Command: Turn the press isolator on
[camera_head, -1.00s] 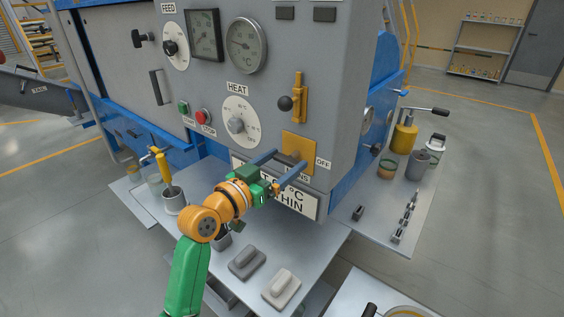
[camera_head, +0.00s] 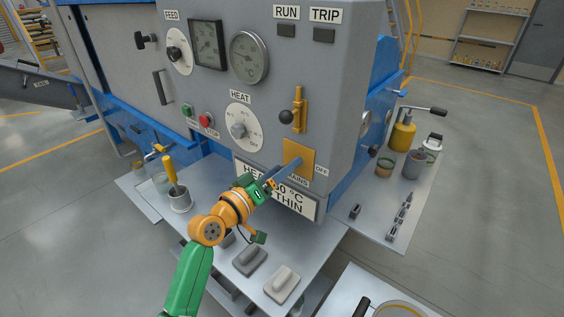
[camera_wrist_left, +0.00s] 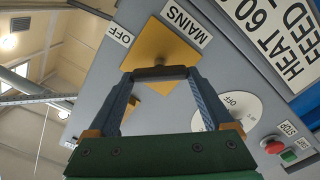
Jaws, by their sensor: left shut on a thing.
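The press isolator is a yellow square plate (camera_head: 299,154) with a dark handle bar, low on the right of the grey panel. Its labels read MAINS and OFF. My left gripper (camera_head: 290,165) reaches it from the lower left, with its fingertips at the plate. In the left wrist view the gripper (camera_wrist_left: 161,74) is shut on the isolator's dark handle (camera_wrist_left: 160,72), which spans between the fingertips. There the bar lies diagonally to the edges of the yellow plate (camera_wrist_left: 158,47). In the head view the fingers hide most of the handle. My right gripper is not in view.
Above the isolator is a yellow lever with a black knob (camera_head: 286,117). The HEAT dial (camera_head: 238,130) and red stop button (camera_head: 205,120) are to its left. A HEAT sign (camera_head: 308,204) hangs just below. A bench (camera_head: 320,235) with several items stands beneath.

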